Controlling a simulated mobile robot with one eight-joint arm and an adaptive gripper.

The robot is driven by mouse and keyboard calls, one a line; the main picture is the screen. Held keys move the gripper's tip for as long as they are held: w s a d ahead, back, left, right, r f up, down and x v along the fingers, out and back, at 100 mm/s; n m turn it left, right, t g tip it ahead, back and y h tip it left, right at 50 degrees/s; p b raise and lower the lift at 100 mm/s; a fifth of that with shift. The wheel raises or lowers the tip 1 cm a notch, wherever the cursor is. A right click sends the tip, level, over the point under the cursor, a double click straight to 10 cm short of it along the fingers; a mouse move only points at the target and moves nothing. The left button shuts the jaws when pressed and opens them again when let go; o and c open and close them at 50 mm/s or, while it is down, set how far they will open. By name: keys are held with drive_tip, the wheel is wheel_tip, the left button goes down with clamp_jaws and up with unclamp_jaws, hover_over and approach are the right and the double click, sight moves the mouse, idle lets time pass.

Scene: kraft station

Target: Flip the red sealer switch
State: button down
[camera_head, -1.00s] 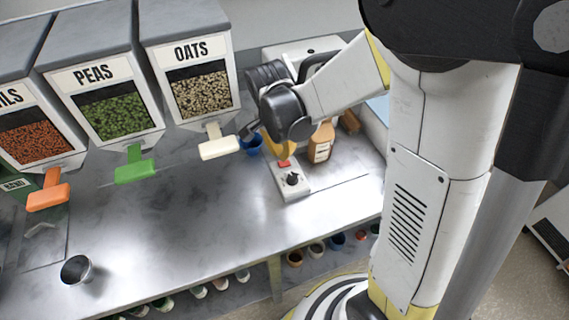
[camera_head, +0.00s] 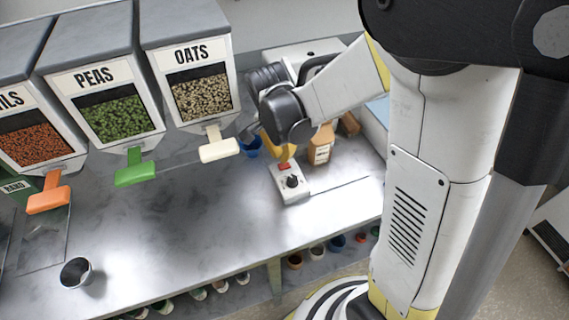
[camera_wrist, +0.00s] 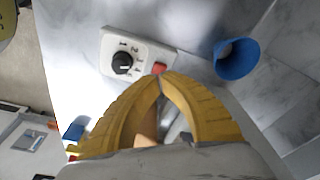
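The red sealer switch (camera_head: 284,166) is a small red rocker on a white control box with a black dial (camera_head: 292,181), on the counter below my arm's end. In the wrist view the red switch (camera_wrist: 158,68) lies right at the tips of my gripper, with the dial (camera_wrist: 122,63) to its left. My yellow gripper (camera_wrist: 160,79) has its fingertips together, with nothing seen between them. The tips overlap the switch's lower edge in that view; I cannot tell whether they touch it. In the head view the gripper (camera_head: 283,155) is partly hidden by my wrist.
A blue cup (camera_wrist: 236,58) stands close to the right of the switch in the wrist view. The oats dispenser's white lever (camera_head: 219,150) is to the left. The counter's front middle is clear, except for a metal cup (camera_head: 76,271).

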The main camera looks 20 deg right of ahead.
sight(282, 166)
drive_tip(key=shift+f+b, duration=1.7)
drive_tip(key=shift+f, duration=0.25)
idle(0.9)
drive_tip(key=shift+r+p, duration=2.65)
drive_tip(key=shift+r, duration=0.9)
drive_tip(key=shift+f, duration=0.1)
